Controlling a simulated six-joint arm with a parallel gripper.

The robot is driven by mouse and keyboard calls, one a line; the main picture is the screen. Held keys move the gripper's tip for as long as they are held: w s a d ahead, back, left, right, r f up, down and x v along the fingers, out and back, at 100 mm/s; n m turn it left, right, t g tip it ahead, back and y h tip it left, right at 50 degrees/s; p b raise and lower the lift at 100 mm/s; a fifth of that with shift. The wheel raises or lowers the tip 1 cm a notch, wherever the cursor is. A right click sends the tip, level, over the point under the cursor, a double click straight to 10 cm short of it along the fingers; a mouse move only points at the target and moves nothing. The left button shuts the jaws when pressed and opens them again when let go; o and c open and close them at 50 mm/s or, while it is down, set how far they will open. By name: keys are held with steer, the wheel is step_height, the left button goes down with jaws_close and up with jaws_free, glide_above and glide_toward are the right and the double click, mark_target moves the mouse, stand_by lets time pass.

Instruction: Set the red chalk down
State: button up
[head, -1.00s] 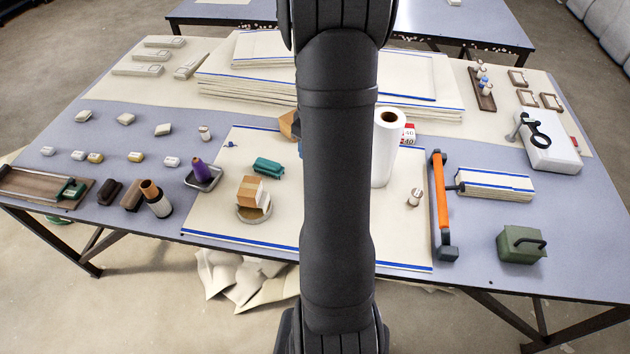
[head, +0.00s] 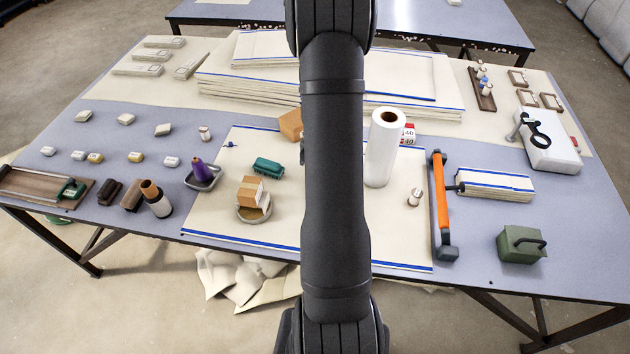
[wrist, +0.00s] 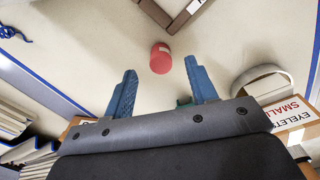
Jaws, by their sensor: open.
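The red chalk (wrist: 160,58) is a short red cylinder in the wrist view, on or just above the pale cloth (wrist: 90,52). It lies just past my gripper's fingertips, in line with the gap between them. My gripper (wrist: 160,69) has its two blue fingers spread wide, with clear space between each finger and the chalk. In the head view my arm hides the gripper and the chalk. The same cloth, with blue edge stripes, lies on the table in the head view (head: 225,220).
The head view shows a white roll (head: 382,150), a green block (head: 268,167) and an orange-handled bar (head: 439,195).

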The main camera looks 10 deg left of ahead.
steer(key=shift+w+a+f, duration=0.1)
steer(key=shift+a+f, duration=0.05)
steer(key=shift+f, duration=1.2)
steer(key=shift+a+f, duration=0.1)
steer(key=shift+f, duration=1.2)
steer(key=shift+c, duration=0.2)
jaws_close()
steer(key=shift+r, duration=0.15)
